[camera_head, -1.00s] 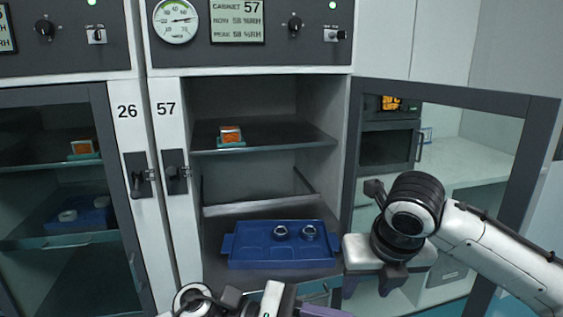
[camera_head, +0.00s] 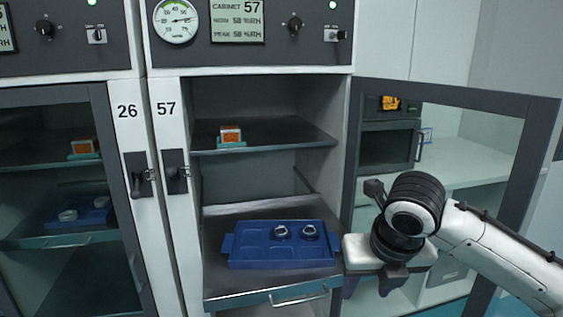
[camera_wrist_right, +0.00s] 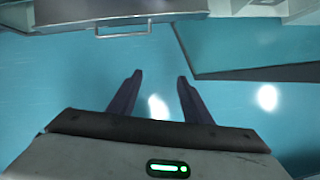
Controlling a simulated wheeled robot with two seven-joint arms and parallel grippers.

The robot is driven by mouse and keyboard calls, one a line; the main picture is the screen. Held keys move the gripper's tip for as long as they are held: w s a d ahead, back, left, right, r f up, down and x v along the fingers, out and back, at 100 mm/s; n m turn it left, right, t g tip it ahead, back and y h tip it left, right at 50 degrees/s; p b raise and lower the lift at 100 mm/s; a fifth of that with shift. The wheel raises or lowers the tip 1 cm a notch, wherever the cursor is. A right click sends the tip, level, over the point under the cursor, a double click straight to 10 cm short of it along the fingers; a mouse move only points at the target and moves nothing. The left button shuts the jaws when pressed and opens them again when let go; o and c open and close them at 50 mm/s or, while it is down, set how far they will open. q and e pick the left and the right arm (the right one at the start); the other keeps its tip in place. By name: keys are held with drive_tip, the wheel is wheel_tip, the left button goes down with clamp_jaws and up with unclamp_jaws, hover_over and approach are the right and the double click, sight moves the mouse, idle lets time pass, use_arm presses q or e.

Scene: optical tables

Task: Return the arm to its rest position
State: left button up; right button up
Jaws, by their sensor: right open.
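My right arm comes in from the right in the head view. Its gripper (camera_head: 374,283) points down in front of the open door of cabinet 57, to the right of the blue tray. In the right wrist view the gripper (camera_wrist_right: 158,78) has its two dark fingers apart with only teal floor between them, so it is open and empty. My left arm and gripper do not show in the head view now.
Cabinet 57 holds a blue tray (camera_head: 250,246) with two metal rings (camera_head: 281,232) on a pulled-out lower shelf (camera_head: 228,289). An orange-and-white box (camera_head: 230,134) sits on the upper shelf. The open glass door (camera_head: 541,150) stands at right. Cabinet 26 is shut.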

drive_tip(key=s+a+f+m+t+y, duration=0.1)
drive_tip(key=s+a+f+m+y, duration=0.3)
drive_tip(key=f+m, duration=0.5)
drive_tip(key=s+a+f+m+t+y, duration=0.1)
drive_tip(key=s+a+f+m+y, duration=0.1)
drive_tip(key=a+f+m, duration=0.7)
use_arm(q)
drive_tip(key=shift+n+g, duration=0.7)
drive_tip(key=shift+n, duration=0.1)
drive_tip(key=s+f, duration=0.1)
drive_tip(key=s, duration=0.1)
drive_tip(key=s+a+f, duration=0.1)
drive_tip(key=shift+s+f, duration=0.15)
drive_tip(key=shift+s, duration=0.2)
use_arm(e)
drive_tip(key=s+d+f+m+t+h, duration=0.2)
drive_tip(key=s+d+f+m+h, duration=0.1)
drive_tip(key=s+d+f+m, duration=1)
drive_tip(key=s+f+m, duration=0.2)
drive_tip(key=s+m, duration=0.1)
drive_tip(key=s, duration=0.1)
drive_tip(key=shift+d+f, duration=0.3)
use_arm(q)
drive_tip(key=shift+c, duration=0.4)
use_arm(e)
drive_tip(key=shift+c, duration=0.4)
